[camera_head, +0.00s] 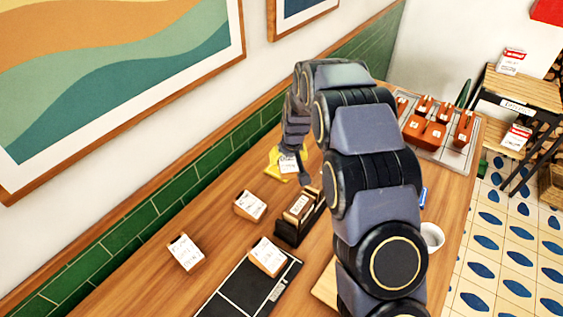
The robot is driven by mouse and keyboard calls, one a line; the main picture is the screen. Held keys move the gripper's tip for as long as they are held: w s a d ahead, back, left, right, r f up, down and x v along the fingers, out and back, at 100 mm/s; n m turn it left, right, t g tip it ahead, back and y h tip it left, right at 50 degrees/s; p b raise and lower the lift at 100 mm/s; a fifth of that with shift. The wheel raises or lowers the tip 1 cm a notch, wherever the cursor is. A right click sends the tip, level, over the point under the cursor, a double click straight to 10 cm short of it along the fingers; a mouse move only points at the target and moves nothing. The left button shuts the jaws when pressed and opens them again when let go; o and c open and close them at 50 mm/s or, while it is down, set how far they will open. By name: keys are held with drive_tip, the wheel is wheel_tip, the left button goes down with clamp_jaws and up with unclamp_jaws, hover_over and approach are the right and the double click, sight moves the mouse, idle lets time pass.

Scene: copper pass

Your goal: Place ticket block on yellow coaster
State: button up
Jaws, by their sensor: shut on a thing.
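The yellow coaster (272,166) lies on the wooden counter near the green tiled wall, partly covered. A ticket block (289,164), white on top, shows over the coaster. My gripper (302,174) reaches down at the coaster's right side and is shut on this block. The arm hides part of the grip, and I cannot tell whether the block touches the coaster. Other ticket blocks stand nearer: one (250,205) by the wall, one (185,252) at the left, and one (268,256) on a black mat (235,293).
A dark holder (290,232) with a wooden block stands just in front of my gripper. A tray (455,153) with orange-brown pieces is at the back right. A white cup (433,235) sits right of my arm.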

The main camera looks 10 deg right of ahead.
drive_tip(key=w+f, duration=0.5)
drive_tip(key=w, duration=0.2)
drive_tip(key=w+f, duration=0.3)
drive_tip(key=w, duration=0.1)
drive_tip(key=shift+w+d+f, duration=0.1)
drive_tip(key=shift+d+f, duration=0.05)
drive_tip(key=shift+f, duration=0.2)
drive_tip(key=shift+w+f, duration=0.1)
drive_tip(key=shift+f, duration=1.5)
drive_tip(key=shift+f, duration=0.1)
drive_tip(key=o, duration=1.2)
drive_tip(key=shift+c, duration=0.2)
drive_tip(key=v, duration=1.2)
